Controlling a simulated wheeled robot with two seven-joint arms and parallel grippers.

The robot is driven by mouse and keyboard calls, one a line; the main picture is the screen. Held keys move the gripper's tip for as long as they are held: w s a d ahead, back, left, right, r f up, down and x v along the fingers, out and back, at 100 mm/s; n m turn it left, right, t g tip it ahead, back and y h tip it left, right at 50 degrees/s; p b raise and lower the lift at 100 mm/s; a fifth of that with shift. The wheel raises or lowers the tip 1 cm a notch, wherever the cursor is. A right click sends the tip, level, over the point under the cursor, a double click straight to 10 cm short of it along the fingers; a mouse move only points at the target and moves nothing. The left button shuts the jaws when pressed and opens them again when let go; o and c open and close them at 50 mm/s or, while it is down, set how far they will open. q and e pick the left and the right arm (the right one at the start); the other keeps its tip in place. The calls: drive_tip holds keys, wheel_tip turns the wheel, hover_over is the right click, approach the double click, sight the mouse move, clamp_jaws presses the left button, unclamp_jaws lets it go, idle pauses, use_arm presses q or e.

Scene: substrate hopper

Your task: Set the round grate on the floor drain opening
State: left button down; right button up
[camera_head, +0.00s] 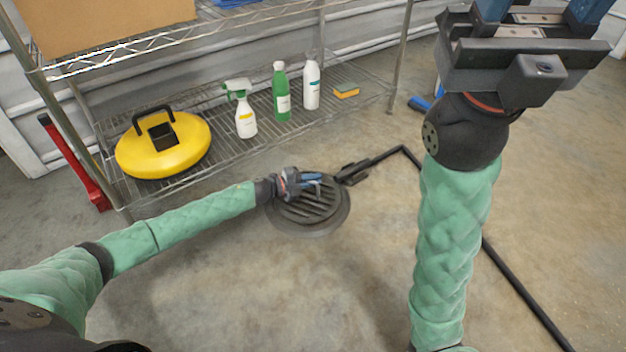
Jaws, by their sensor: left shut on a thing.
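The round grate (313,210) is dark and slatted, on or just above the floor in the middle of the view. A dark round rim (322,231) shows around and below it; the drain opening itself is hidden. I cannot tell whether the grate is seated flat or slightly raised. My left gripper (308,181) reaches in from the left and is shut on the grate near its far side. My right gripper (540,12) is raised at the top right, close to the camera, away from the grate. Its blue fingers stand apart with nothing visible between them; their tips are cut off.
A wire shelf (215,150) behind holds a yellow round container (185,150), a spray bottle (244,115), a green bottle (281,95), a white bottle (311,85) and a sponge (346,90). A black pole (520,290) lies right of the grate. Floor in front is clear.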

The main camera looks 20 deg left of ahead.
use_arm(q)
drive_tip(key=shift+f, duration=0.1)
idle(0.3)
drive_tip(key=shift+f, duration=0.45)
drive_tip(key=shift+f, duration=0.35)
idle(0.5)
drive_tip(key=c, duration=1.4)
unclamp_jaws()
drive_tip(key=shift+f, duration=0.15)
